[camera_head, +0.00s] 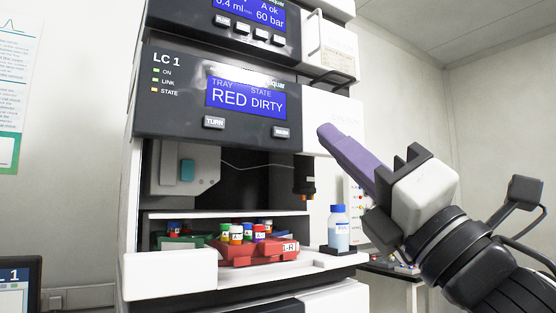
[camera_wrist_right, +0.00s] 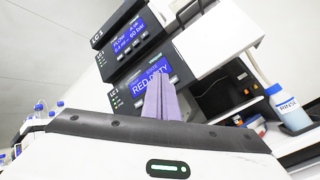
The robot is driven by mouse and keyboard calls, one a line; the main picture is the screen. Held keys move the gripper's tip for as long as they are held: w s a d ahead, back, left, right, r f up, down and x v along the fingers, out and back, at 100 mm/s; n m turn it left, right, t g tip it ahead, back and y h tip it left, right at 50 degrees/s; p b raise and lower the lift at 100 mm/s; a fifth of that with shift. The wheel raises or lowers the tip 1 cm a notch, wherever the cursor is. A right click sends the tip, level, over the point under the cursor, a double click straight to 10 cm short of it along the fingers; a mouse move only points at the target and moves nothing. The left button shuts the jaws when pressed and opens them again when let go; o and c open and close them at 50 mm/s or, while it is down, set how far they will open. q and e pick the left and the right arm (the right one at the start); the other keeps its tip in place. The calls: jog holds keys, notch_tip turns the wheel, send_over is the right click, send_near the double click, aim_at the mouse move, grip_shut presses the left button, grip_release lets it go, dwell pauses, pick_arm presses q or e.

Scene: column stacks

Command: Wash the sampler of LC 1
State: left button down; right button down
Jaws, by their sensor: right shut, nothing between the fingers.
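The LC 1 sampler module (camera_head: 145,110) stands in the middle of the stack in the head view. Its blue display (camera_head: 245,97) reads tray RED, state DIRTY. Below the display are the TURN button (camera_head: 214,122) and the WASH button (camera_head: 281,132). My right gripper (camera_head: 325,132) has purple fingers, shut and empty, pointing up and left, to the right of the WASH button in the picture and apart from it. My left gripper is not in view.
Another module (camera_head: 215,30) sits above.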

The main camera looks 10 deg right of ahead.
aim_at(281, 133)
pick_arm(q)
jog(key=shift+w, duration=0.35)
pick_arm(e)
jog(key=shift+s+r+n+y, duration=0.6)
jog(key=shift+s+r+n, duration=0.3)
jog(key=shift+s+r, duration=0.3)
jog(key=shift+w, duration=0.1)
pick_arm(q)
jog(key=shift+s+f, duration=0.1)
pick_arm(e)
jog(key=w+a, duration=0.1)
jog(key=w, duration=0.1)
jog(key=w+a, duration=0.1)
jog(key=w, duration=0.2)
jog(key=w+a, duration=0.1)
jog(key=w, duration=0.2)
jog(key=shift+w, duration=0.2)
jog(key=shift+w, duration=0.1)
dwell(0.6)
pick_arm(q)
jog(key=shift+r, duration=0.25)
pick_arm(e)
jog(key=shift+w+a, duration=0.1)
jog(key=shift+w, duration=0.15)
